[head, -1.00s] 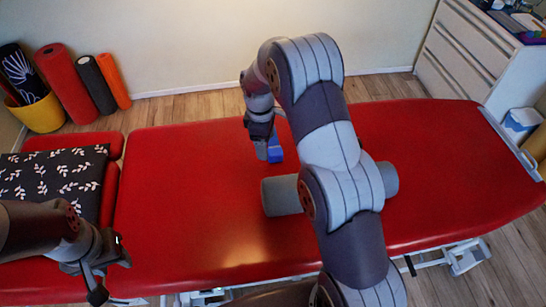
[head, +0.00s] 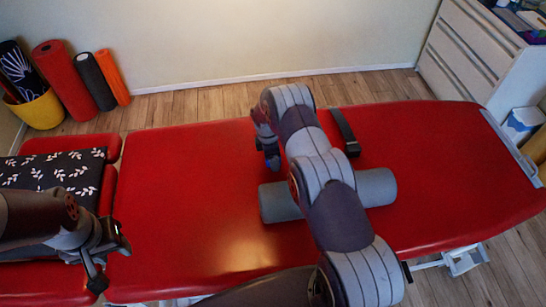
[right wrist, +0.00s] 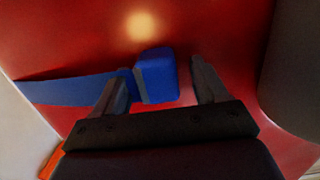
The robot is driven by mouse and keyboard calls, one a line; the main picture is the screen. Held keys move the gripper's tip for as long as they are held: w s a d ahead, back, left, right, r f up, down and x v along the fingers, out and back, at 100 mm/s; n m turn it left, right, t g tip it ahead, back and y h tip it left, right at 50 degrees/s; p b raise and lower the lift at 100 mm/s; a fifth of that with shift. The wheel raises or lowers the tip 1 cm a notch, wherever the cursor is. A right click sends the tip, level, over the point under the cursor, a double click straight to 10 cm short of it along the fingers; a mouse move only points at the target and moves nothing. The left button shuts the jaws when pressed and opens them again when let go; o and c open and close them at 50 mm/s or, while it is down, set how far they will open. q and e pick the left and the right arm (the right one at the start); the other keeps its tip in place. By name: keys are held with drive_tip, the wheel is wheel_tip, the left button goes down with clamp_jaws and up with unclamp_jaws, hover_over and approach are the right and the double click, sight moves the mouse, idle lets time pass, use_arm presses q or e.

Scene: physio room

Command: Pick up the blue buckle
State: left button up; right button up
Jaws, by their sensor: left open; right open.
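The blue buckle (right wrist: 157,80) shows in the right wrist view, with a blue strap (right wrist: 70,89) running left from it over the red surface. My right gripper (right wrist: 162,68) is open. The buckle appears between its fingers, closer to the left finger; I cannot tell whether they touch. In the head view my right gripper (head: 272,161) is low over the red treatment table (head: 190,200), and the buckle is hidden there behind my arm. A dark strap (head: 345,132) shows right of that arm. My left gripper (head: 108,258) is open and empty at the table's left part.
A grey roller (head: 376,187) lies on the table under my right arm, close to the gripper. A patterned dark pillow (head: 55,170) lies at the left end. Rolled mats and a yellow bucket (head: 38,110) stand by the wall. A white drawer cabinet (head: 465,55) stands at the right.

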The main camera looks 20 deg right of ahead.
drive_tip(key=shift+w+f, duration=0.1)
drive_tip(key=shift+f, duration=0.05)
drive_tip(key=c, duration=1.1)
